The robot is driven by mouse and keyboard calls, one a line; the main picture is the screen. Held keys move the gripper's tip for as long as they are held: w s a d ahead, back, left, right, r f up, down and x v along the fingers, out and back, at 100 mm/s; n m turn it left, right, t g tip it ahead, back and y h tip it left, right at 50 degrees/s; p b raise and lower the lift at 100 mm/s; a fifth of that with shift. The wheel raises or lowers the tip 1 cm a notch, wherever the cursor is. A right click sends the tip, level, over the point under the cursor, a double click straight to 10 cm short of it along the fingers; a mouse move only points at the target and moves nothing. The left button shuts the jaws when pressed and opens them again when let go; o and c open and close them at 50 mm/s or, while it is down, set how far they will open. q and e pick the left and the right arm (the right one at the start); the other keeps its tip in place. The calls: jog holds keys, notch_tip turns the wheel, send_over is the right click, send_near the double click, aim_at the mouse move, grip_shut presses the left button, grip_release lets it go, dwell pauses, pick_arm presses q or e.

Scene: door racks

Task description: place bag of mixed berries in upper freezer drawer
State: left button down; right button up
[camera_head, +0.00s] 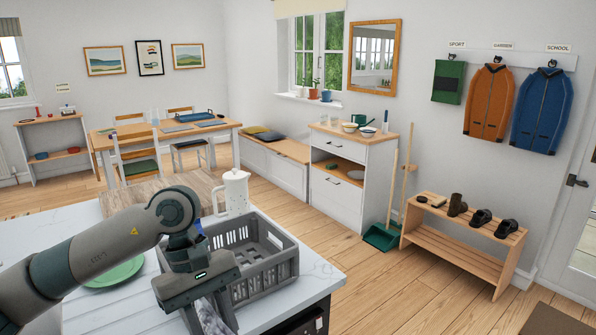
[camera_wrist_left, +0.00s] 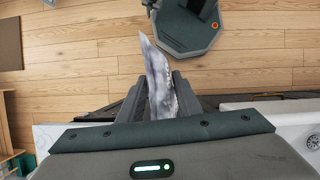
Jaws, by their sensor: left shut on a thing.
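My left gripper (camera_head: 209,306) comes in from the left in the head view and points down by the front edge of the white worktop. It is shut on a limp, grey-purple mottled bag (camera_head: 214,320), which hangs below it and is cut off by the picture's bottom edge. In the left wrist view the bag (camera_wrist_left: 156,62) stands out from between the two dark fingers, with bare floor behind it. No print on it is readable. I cannot make out a freezer drawer in either view. My right gripper is not in view.
A grey crate (camera_head: 270,285) stands on the worktop (camera_head: 325,272) just beyond my left gripper, with a white jug (camera_head: 233,193) behind it. A green plate (camera_head: 118,272) lies partly behind my arm. A dark front (camera_head: 312,322) shows under the worktop's right end. The wooden floor beyond is open.

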pick_arm(q)
jog(key=s+a+f+m+g+y, duration=0.1)
jog(key=s+f+m+y, duration=0.3)
jog(key=f+m, duration=0.5)
jog(key=w+a+h, duration=0.1)
jog(key=a, duration=0.5)
jog(key=shift+w+a+r+n, duration=0.2)
jog(key=shift+r+n, duration=0.05)
jog(key=shift+n, duration=0.05)
dwell(0.4)
